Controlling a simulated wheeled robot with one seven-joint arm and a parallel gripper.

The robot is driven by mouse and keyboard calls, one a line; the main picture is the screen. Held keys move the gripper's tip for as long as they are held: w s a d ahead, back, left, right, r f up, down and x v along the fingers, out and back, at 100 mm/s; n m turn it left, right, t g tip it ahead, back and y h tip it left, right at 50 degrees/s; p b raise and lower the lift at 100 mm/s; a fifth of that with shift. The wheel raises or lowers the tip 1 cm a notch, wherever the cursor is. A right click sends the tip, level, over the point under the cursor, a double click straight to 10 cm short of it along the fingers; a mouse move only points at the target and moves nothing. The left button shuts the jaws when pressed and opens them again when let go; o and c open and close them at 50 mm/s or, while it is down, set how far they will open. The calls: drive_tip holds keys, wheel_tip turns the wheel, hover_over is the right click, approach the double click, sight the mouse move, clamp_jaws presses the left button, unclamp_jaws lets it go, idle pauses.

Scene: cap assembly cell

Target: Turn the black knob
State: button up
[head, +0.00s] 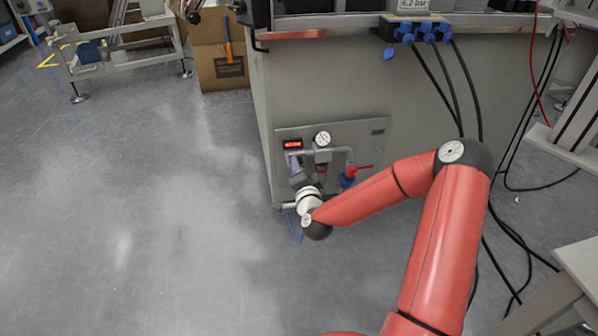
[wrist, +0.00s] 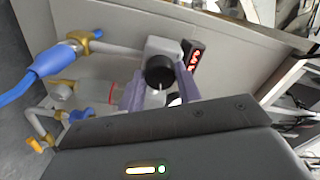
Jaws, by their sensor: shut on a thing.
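The black knob (wrist: 159,70) is round, with a pale mark line on its face. It sits on a light grey regulator body (wrist: 163,45) in the wrist view. My gripper (wrist: 161,78) has its purple fingers on both sides of the knob, shut on it. In the head view my gripper (head: 295,163) reaches the panel on the cabinet's lower front. The knob is hidden there behind my wrist and fingers.
The panel carries a red-digit display (head: 292,144), a round gauge (head: 322,138) and a valve with a red lever (head: 362,167). In the wrist view a blue hose (wrist: 40,73) and pipe fittings lie left of the knob. Black cables (head: 465,75) hang at the right. Floor at left is clear.

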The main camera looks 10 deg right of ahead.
drive_tip(key=m+b, duration=0.2)
drive_tip(key=m, duration=2.1)
drive_tip(key=shift+b, duration=0.3)
idle(0.3)
drive_tip(key=o, duration=1)
drive_tip(key=s, duration=0.8)
drive_tip(key=shift+p, duration=0.45)
